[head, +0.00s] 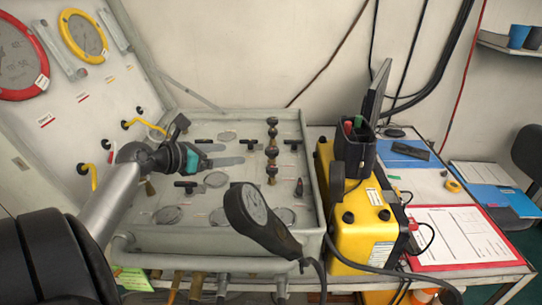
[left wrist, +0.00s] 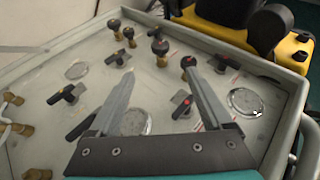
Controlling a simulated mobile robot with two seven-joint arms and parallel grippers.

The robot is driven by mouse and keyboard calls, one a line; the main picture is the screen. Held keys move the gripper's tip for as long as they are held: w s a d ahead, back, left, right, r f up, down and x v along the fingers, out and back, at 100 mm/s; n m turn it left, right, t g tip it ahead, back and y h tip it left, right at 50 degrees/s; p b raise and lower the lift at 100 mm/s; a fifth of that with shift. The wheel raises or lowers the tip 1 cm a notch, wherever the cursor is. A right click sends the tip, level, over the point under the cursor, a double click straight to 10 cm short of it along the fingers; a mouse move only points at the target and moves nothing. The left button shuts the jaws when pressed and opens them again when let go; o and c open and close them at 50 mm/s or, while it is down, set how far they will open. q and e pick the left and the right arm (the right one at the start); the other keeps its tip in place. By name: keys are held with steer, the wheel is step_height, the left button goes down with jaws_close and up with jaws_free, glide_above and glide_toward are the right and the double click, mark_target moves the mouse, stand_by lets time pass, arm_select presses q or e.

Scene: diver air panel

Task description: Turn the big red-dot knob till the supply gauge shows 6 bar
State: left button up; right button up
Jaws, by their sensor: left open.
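My left gripper (head: 238,153) reaches over the tilted panel (head: 330,255) from the left. Its two grey fingers are apart and empty, and they also show in the left wrist view (left wrist: 161,68). A dark round knob with a red mark (left wrist: 188,62) stands close to the right fingertip there; I cannot tell if they touch. Red marks also show on black T-handles (left wrist: 68,93), so which knob is the big one is uncertain. A red-rimmed gauge (head: 15,60) and a yellow-rimmed gauge (head: 83,37) sit on the upright board; their readings are too small to tell. My right gripper is not seen.
Brass-based knobs (head: 271,150) stand in a row. A yellow case (head: 360,235) stands right of the panel, beside a red-framed sheet (head: 460,238). Yellow hoses (head: 93,178) curve at the left.

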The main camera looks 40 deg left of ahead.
mark_target(267, 152)
arm_select(q)
steer(key=b+x, duration=0.3)
steer(key=x, duration=1)
steer(key=shift+x, duration=0.8)
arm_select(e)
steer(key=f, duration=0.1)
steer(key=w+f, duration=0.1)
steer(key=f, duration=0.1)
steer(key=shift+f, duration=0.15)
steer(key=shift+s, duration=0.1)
arm_select(q)
jaws_close()
